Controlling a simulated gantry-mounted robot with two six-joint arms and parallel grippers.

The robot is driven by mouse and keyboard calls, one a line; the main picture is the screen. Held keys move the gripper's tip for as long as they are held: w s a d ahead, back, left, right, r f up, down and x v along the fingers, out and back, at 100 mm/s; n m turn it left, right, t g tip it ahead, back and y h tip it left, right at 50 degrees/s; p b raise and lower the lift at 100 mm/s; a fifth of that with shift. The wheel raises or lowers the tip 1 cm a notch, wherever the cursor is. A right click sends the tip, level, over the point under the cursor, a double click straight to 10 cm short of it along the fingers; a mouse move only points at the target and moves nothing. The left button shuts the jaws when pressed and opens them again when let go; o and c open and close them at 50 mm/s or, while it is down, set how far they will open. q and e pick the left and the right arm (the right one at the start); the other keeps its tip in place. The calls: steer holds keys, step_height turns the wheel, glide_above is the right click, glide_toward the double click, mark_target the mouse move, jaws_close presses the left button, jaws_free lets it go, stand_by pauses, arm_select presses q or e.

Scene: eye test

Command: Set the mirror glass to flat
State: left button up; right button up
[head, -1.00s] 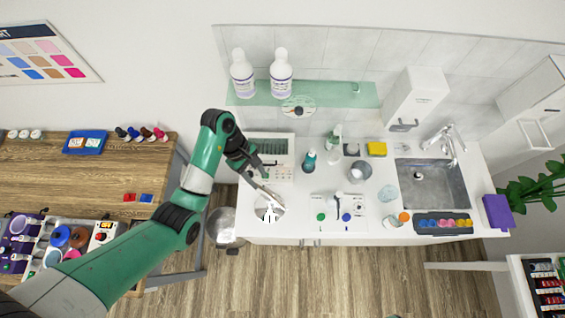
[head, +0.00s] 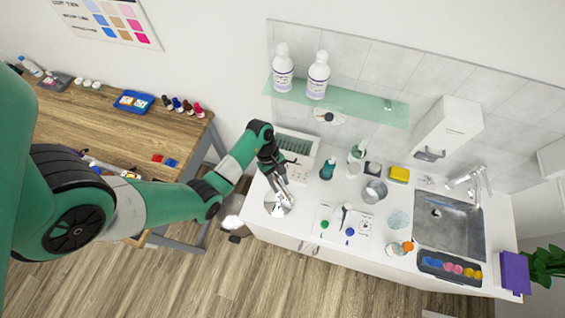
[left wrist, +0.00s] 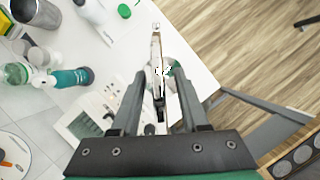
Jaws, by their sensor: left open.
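A small round mirror (head: 279,206) is at the left front of the white counter in the head view. Its pale glass carries dark reflections, so its exact tilt is hard to tell there. In the left wrist view a thin, pale upright piece (left wrist: 156,48), which looks like the mirror seen nearly edge-on, lies between the fingers. My left gripper (head: 281,188) reaches down at the mirror's upper edge. In the left wrist view my left gripper (left wrist: 160,76) is open, one finger on each side of the thin piece, with gaps visible. My right gripper is out of view.
A white box with a green panel (head: 295,148) stands just behind the mirror. A teal bottle (head: 327,168), a metal cup (head: 374,191) and a sink (head: 449,222) are to the right. A glass shelf (head: 375,108) with white bottles (head: 318,75) hangs above.

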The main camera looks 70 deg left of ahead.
arm_select(q)
jaws_close()
stand_by(1.4)
